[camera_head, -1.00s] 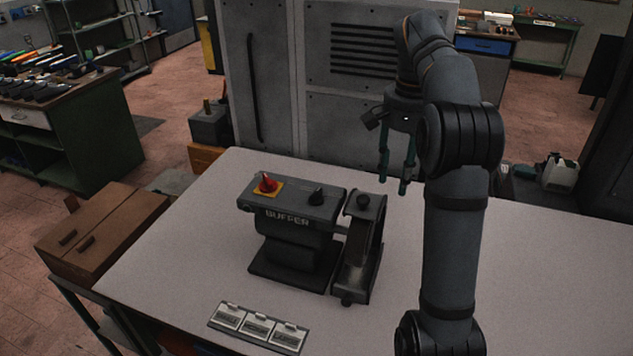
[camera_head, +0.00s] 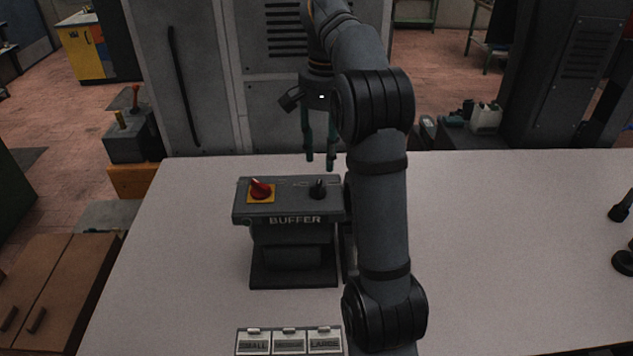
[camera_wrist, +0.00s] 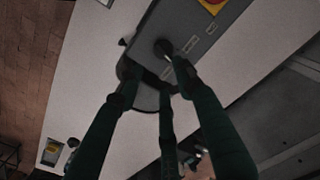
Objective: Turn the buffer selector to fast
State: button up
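The grey buffer unit (camera_head: 292,215), labelled BUFFER on its front, stands on the table. A small black pointer knob (camera_head: 318,188) sits on the right of its top, next to small marks too small to read. In the wrist view the black knob (camera_wrist: 163,46) shows on the grey top beside a row of small labels. A red knob on a yellow plate (camera_head: 260,190) is at the left. My gripper (camera_head: 320,163) points down behind and above the black knob, its dark green fingers spread and empty. In the wrist view, the fingers show apart, one tip overlapping the knob's edge.
A panel with SMALL and LARGE labels (camera_head: 290,341) lies at the table's front edge. My arm hides what stands right of the buffer. The table (camera_head: 500,250) is mostly bare to the right, with black objects at its far right edge. A grey cabinet (camera_head: 215,80) stands behind.

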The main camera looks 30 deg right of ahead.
aim_at(320, 185)
jog(key=f, duration=0.2)
jog(key=f+b, duration=0.1)
jog(key=f, duration=0.5)
jog(key=shift+w+a+f+b, duration=0.15)
jog(key=shift+a+b, duration=0.2)
jog(key=shift+b, duration=0.05)
jog(key=shift+a, duration=0.1)
jog(key=c, duration=0.9)
grip_shut()
